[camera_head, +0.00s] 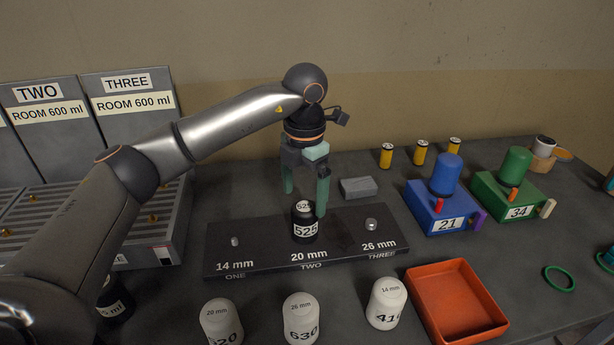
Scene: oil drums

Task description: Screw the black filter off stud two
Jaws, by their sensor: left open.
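The black filter (304,226), marked 525, stands upright on stud two, the 20 mm place in the middle of the dark stud bar (345,237). Stud one (235,241) at the left and stud three (371,224) at the right are bare. My left gripper (306,193) points down with its green fingers apart, just above and behind the filter. One finger shows left of the filter, and the other comes down by its right side. I cannot tell whether that finger touches it. My right gripper is not in view.
White filters 520 (221,322), 630 (301,319) and 416 (386,303) stand in front of the bar, beside an orange tray (455,302). A grey block (358,188) lies behind. Blue box 21 (440,208) and green box 34 (510,198) stand right.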

